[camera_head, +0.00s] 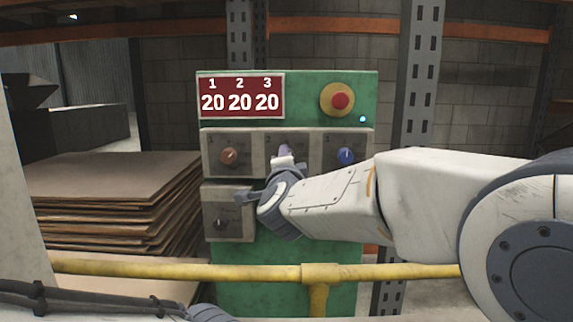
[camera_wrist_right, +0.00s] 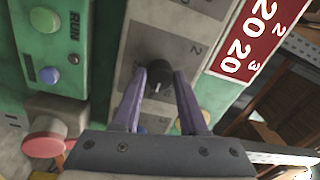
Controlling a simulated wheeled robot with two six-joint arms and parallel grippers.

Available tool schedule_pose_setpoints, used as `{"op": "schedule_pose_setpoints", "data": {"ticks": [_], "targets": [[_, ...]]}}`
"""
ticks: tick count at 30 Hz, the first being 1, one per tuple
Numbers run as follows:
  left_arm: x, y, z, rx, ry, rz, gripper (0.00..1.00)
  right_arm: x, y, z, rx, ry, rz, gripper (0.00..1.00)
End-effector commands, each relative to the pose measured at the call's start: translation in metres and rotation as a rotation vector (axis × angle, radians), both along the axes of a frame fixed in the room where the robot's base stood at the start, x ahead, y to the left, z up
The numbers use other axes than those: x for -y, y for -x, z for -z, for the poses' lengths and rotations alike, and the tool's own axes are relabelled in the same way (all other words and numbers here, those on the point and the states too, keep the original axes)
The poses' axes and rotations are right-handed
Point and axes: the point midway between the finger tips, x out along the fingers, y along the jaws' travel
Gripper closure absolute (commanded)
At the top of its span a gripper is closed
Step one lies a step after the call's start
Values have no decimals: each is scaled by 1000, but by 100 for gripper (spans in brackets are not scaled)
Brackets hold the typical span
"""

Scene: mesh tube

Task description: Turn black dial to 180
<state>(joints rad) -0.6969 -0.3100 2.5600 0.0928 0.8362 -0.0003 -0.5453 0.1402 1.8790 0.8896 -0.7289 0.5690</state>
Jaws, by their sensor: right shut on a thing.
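The black dial (camera_wrist_right: 158,76) is on the grey panel strip in the right wrist view, with a short white pointer mark on its face. My right gripper (camera_wrist_right: 160,92) has its two purple fingers on either side of it, shut on it. In the head view my right gripper (camera_head: 284,154) is at the middle of the strip, and the gripper and wrist hide the black dial there. The red display (camera_head: 241,108) reads 20 under each of 1, 2 and 3.
An orange-brown dial (camera_head: 228,156) and a blue dial (camera_head: 345,156) flank the middle position. A red emergency button (camera_head: 340,100) is above right. A lower grey box (camera_head: 238,228) carries another knob. A yellow rail (camera_head: 180,271) crosses in front of the green cabinet.

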Motion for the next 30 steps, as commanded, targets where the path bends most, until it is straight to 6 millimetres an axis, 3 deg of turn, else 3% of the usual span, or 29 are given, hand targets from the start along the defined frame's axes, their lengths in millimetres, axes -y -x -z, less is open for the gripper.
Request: {"op": "schedule_pose_setpoints", "data": {"ticks": [10, 11, 13, 23, 26, 30], "targets": [[0, 0, 0, 0, 0, 0, 50, 1, 0, 0, -1, -2, 2, 100], [0, 0, 0, 0, 0, 0, 50, 1, 0, 0, -1, -2, 2, 54], [0, 0, 0, 0, 0, 0, 50, 1, 0, 0, -1, -2, 2, 28], [0, 0, 0, 0, 0, 0, 50, 0, 1, 0, 0, -1, 0, 28], [0, 0, 0, 0, 0, 0, 50, -1, 9, 0, -1, -1, -1, 28], [0, 0, -2, 0, 0, 0, 50, -1, 33, 1, 0, -1, -3, 28]]}}
